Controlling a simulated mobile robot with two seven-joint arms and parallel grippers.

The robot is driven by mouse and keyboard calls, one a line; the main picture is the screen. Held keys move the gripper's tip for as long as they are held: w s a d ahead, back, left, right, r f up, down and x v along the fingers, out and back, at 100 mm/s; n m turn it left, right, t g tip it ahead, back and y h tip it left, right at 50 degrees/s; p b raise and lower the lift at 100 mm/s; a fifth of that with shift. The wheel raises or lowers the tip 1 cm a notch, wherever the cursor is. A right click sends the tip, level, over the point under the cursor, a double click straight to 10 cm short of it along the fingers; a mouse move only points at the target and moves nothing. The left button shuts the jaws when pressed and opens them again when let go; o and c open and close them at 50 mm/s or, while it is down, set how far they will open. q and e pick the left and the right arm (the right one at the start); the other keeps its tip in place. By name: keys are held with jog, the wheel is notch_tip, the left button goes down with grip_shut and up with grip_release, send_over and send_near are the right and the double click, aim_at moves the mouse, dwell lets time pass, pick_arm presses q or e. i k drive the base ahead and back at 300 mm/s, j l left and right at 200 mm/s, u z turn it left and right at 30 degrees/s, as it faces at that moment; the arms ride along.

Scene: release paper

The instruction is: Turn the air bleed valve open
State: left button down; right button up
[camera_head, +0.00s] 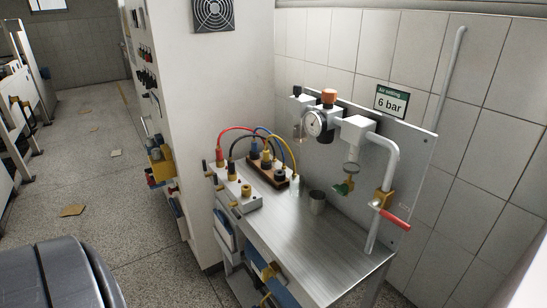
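An air line is mounted on a grey panel (405,150) at the right. It carries a round gauge (313,123) with an orange knob (329,96) above it. A white pipe (392,160) bends downward from it and has a brass valve (381,198) with a red lever handle (396,219), which slants down to the right across the pipe. A small green-handled fitting (344,188) hangs under the filter bowl. I cannot read a label that says which is the bleed valve. Neither gripper shows.
The steel bench (300,245) holds a metal cup (317,201), a wired terminal block (268,172) and a switch box (238,192). Scattered sheets (72,210) lie on the floor at left. The bench front is clear.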

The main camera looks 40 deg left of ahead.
aim_at(267, 272)
jog(key=k+j+u, duration=0.1)
jog(key=u, duration=0.25)
jog(key=j+u, duration=0.15)
jog(key=u, duration=0.2)
jog(key=k+j+u, duration=0.1)
jog(key=u, duration=0.25)
